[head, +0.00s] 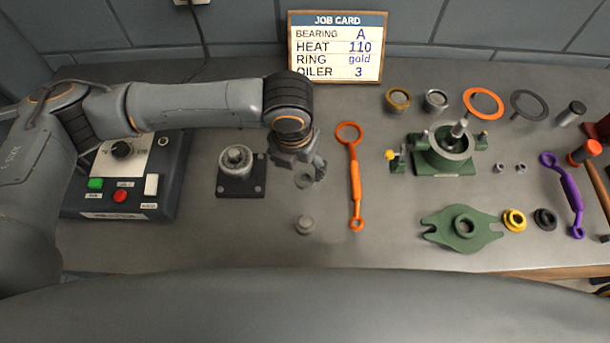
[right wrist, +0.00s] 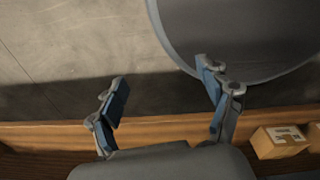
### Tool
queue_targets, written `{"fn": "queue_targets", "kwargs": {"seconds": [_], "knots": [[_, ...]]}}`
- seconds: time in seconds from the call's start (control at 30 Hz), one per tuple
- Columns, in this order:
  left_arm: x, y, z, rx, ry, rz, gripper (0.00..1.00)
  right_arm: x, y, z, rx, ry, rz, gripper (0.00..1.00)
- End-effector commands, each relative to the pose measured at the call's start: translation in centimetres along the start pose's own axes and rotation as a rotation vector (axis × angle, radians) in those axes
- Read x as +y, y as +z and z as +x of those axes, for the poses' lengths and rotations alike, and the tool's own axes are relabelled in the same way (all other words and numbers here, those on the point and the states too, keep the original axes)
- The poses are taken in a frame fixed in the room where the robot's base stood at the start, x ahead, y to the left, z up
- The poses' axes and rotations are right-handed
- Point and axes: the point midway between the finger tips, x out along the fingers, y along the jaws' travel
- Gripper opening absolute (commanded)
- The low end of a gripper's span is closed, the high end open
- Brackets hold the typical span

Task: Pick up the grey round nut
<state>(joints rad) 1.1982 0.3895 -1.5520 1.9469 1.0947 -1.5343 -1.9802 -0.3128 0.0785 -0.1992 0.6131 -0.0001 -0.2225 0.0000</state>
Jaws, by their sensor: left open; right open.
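In the head view a small grey round piece (head: 304,225), which looks like the grey round nut, lies on the bare bench left of the orange wrench. My left gripper (head: 304,172) is open above the bench, behind that piece and apart from it. A grey ring-like piece (head: 304,181) shows at its fingertips; I cannot tell whether it lies on the bench below. My right gripper (right wrist: 162,78) is open and empty in the right wrist view, near the wooden bench edge.
A dark base with a grey hub (head: 237,158) stands left of my left gripper, and an orange wrench (head: 354,178) lies to its right. A green housing (head: 443,165), a green flange plate (head: 440,232) and several small parts fill the right side. The front-left bench is clear.

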Motion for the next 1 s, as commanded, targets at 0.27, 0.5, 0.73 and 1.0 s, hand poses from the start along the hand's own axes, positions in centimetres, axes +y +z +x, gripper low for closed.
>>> {"fn": "queue_targets", "kwargs": {"seconds": [0.27,0.5,0.73,1.0], "knots": [[-0.3,0.1,2.1,0.002,-0.001,0.0,0.72,0.2,-1.5,-0.6,0.02,0.002,0.0,0.79],[-0.8,0.4,5.6,0.002,0.001,0.0,0.72,0.3,-2.2,-1.6,0.032,0.003,0.0,0.79],[-0.8,0.4,6.5,0.0,0.0,0.002,0.72,0.2,-1.9,-1.6,0.027,0.003,-0.001,0.79],[-0.8,0.4,6.5,-0.001,0.0,0.002,0.38,0.2,-1.5,-1.6,0.02,0.002,-0.001,0.79]]}}
